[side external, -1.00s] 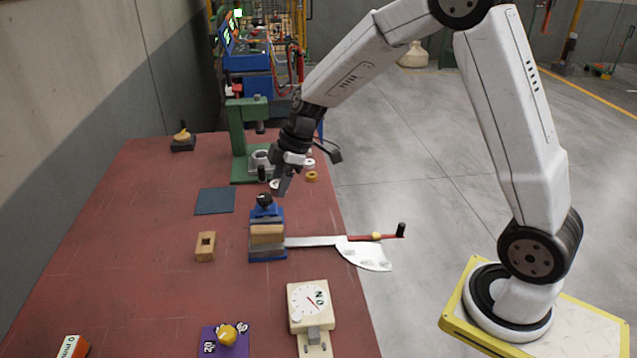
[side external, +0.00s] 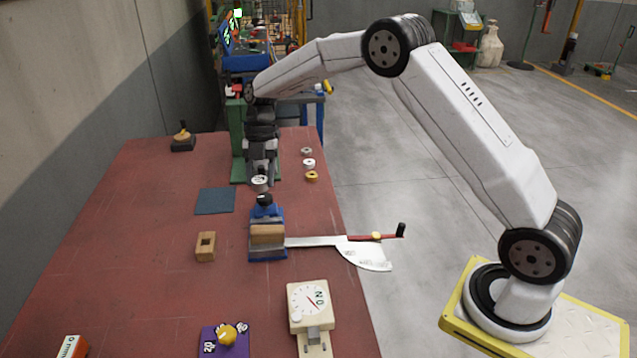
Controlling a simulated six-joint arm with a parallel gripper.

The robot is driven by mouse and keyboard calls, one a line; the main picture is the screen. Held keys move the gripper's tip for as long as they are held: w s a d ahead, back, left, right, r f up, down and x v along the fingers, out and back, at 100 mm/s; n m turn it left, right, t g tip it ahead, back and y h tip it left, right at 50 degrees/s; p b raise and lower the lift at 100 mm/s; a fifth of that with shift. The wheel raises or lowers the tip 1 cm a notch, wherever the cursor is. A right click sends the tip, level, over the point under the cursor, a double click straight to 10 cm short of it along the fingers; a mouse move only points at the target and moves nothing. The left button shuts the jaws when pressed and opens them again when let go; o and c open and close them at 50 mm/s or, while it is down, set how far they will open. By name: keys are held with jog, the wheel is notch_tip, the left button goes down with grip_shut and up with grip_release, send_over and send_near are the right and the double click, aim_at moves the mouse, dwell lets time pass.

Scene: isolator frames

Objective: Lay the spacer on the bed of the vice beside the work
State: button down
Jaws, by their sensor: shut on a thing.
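My gripper (side external: 261,172) points down above the far part of the red bench, behind the vice. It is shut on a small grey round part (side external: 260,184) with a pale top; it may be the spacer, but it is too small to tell. The blue vice (side external: 268,256) stands nearer the camera, with a wooden block (side external: 267,232), the work, between its jaws. Its dark-topped knob (side external: 264,201) is at the far end. The bed of the vice beside the work is mostly hidden. The held part is apart from the vice, beyond its knob.
A graduated white plate (side external: 368,255) and red lever (side external: 372,237) extend right from the vice. A green press (side external: 237,140) stands behind my gripper. Grey, white and brass rings (side external: 312,176) lie right. A holed wooden block (side external: 205,246), dark mat (side external: 215,201) and dial gauge (side external: 309,302) surround the vice.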

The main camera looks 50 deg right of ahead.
aim_at(267, 225)
jog(key=shift+f, duration=5.05)
jog(key=shift+f, duration=0.15)
jog(key=shift+f, duration=1.85)
jog(key=shift+f, duration=0.15)
jog(key=shift+c, duration=0.9)
grip_release()
jog(key=v, duration=1.2)
jog(key=shift+s+r, duration=0.1)
jog(key=shift+r, duration=0.1)
